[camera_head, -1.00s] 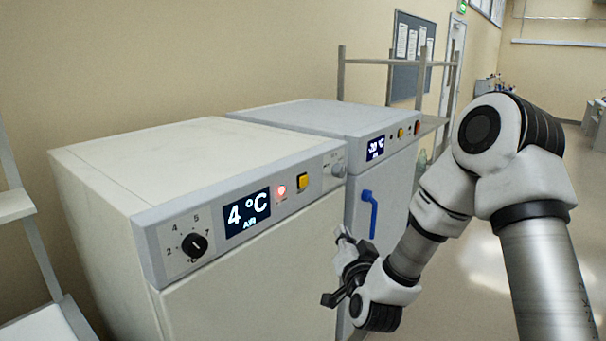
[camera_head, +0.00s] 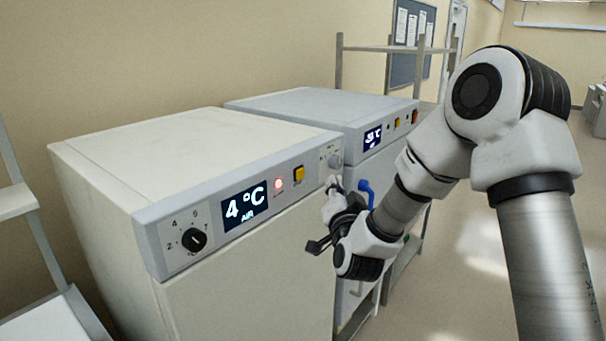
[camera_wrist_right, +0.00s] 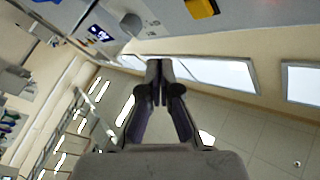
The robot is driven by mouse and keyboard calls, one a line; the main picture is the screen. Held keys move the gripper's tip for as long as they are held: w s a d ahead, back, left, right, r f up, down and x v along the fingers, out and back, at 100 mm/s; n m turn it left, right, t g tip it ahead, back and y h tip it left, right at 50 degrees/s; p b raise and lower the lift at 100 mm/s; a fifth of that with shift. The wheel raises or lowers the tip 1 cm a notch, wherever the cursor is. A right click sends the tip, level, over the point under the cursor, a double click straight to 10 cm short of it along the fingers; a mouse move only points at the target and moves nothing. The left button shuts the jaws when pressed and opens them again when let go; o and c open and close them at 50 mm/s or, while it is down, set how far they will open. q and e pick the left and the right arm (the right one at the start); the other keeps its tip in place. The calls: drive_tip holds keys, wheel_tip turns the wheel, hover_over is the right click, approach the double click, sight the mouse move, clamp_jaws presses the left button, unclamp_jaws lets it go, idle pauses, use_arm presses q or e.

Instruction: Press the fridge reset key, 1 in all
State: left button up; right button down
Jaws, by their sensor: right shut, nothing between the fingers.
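The fridge (camera_head: 235,285) is the near cream cabinet with a grey control panel along its top front edge. Its display (camera_head: 245,208) reads 4 °C AIR. A lit red lamp (camera_head: 279,183) and a square yellow key (camera_head: 298,173) sit right of the display. The yellow key also shows at the top of the right wrist view (camera_wrist_right: 201,8). My right gripper (camera_head: 318,246) is in front of the fridge door, below and right of the yellow key, apart from it. Its fingers are together and empty in the right wrist view (camera_wrist_right: 160,68). My left gripper is out of view.
A second grey unit (camera_head: 322,106) with a blue handle (camera_head: 367,190) stands behind to the right. A black dial (camera_head: 194,240) is on the panel's left, a grey knob (camera_head: 335,160) on its right. Shelving stands at the left edge; open floor lies right.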

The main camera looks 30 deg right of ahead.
sight(305, 167)
drive_tip(key=shift+w+a, duration=0.35)
drive_tip(key=shift+w, duration=0.45)
drive_tip(key=shift+w+a, duration=0.35)
drive_tip(key=shift+w, duration=0.5)
drive_tip(key=shift+w+a, duration=0.35)
drive_tip(key=shift+w, duration=0.45)
drive_tip(key=shift+w+a+b, duration=0.2)
drive_tip(key=shift+w+b, duration=0.1)
drive_tip(key=shift+w, duration=0.1)
drive_tip(key=shift+w+a, duration=0.15)
drive_tip(key=shift+w, duration=0.25)
drive_tip(key=shift+s+d+b, duration=0.35)
drive_tip(key=shift+s+b, duration=0.15)
drive_tip(key=shift+s, duration=0.35)
